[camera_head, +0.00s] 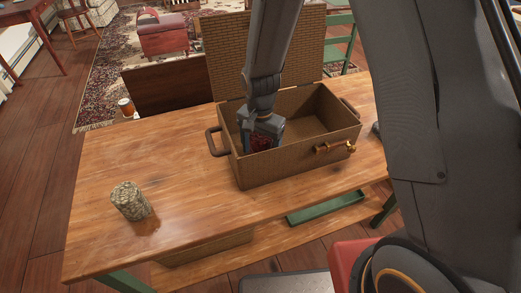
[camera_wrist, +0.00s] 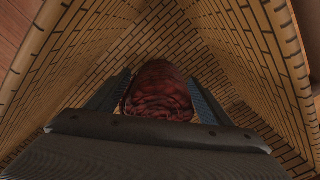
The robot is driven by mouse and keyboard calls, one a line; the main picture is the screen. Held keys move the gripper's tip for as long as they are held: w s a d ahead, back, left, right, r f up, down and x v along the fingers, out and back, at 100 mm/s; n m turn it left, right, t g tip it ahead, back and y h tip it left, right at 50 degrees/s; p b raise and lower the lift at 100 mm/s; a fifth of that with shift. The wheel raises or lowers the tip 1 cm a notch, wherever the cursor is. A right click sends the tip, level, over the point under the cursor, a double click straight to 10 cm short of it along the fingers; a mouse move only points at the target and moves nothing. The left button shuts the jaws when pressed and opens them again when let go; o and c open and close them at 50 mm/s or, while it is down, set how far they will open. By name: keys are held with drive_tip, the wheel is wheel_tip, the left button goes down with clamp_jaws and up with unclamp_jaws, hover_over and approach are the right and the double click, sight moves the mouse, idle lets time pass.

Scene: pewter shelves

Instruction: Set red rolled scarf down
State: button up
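The red rolled scarf (camera_wrist: 158,92) is between the two fingers of my gripper (camera_wrist: 160,100) in the wrist view. The fingers sit close against both its sides, and my gripper appears shut on it. In the head view, a small patch of the scarf (camera_head: 262,142) shows at my gripper (camera_head: 259,140), inside the left part of the open wicker basket (camera_head: 300,166). The basket's woven walls (camera_wrist: 80,60) surround the scarf in the wrist view. I cannot tell whether the scarf touches the basket floor.
The basket stands on a wooden table (camera_head: 110,170) with its lid (camera_head: 230,60) raised at the back. A patterned round roll (camera_head: 130,201) stands on the table's left. A small orange-brown jar (camera_head: 126,107) is beyond the far edge. The table's middle left is clear.

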sight(260, 136)
drive_tip(key=shift+r, duration=0.1)
wheel_tip(260, 136, up, 12)
drive_tip(key=shift+r+b, duration=0.1)
drive_tip(key=shift+b, duration=0.6)
idle(0.3)
